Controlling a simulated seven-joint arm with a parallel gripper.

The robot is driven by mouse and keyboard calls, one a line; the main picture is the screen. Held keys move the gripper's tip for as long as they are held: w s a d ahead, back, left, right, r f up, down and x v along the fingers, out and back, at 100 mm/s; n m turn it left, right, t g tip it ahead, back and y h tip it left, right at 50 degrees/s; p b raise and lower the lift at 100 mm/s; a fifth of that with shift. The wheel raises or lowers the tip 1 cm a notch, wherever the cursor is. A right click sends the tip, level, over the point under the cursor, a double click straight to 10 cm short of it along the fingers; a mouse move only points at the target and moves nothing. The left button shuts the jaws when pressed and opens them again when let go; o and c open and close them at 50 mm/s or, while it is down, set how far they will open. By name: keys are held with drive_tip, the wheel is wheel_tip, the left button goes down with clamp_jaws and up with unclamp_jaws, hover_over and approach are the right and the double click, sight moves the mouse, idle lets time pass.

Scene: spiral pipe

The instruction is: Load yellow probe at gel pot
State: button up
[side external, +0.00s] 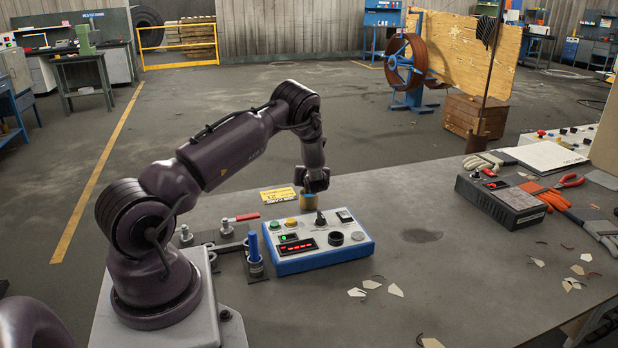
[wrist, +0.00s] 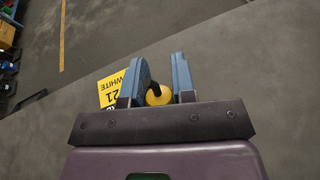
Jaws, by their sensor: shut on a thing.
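My gripper (side external: 309,198) hangs above the back edge of the control box in the side view, fingers pointing down. In the wrist view its two blue fingers (wrist: 161,76) are shut on a yellow probe (wrist: 159,95), seen end-on with a dark part beside it. In the side view the probe is small and mostly covered by the fingers. I cannot surely pick out the gel pot; a black round cup (side external: 336,238) sits on the box's top, and it may be the pot or a socket.
The blue-and-white control box (side external: 318,262) has buttons, a knob and red displays. Left of it stand a blue cylinder (side external: 254,247) in a holder and a red-handled valve (side external: 241,218). A yellow card (side external: 278,195) lies behind.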

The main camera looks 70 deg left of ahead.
drive_tip(key=shift+r, duration=2.8)
drive_tip(key=w+d+r+m+t+h, duration=0.1)
drive_tip(key=w+d+r+m+t, duration=0.1)
drive_tip(key=w+d+r, duration=0.45)
drive_tip(key=w+d+r+m+t+h, duration=0.15)
drive_tip(key=d+r, duration=0.25)
drive_tip(key=d, duration=0.5)
drive_tip(key=w+d+r+m+t, duration=0.25)
drive_tip(key=w+d+r, duration=0.25)
drive_tip(key=d, duration=0.3)
drive_tip(key=s+d+r+m+t+h, duration=0.2)
drive_tip(key=d+r, duration=0.1)
drive_tip(key=d, duration=0.5)
drive_tip(key=s+d+r+m+t+h, duration=0.1)
drive_tip(key=s+d+r+m+h, duration=0.1)
drive_tip(key=d, duration=0.6)
drive_tip(key=s+d+f+m+t+h, duration=0.1)
drive_tip(key=s+d+m+h, duration=0.1)
drive_tip(key=s+d, duration=0.3)
drive_tip(key=shift+s+d+f+t+h, duration=0.25)
drive_tip(key=shift+s+d+t+h, duration=0.05)
drive_tip(key=shift+s+h, duration=0.25)
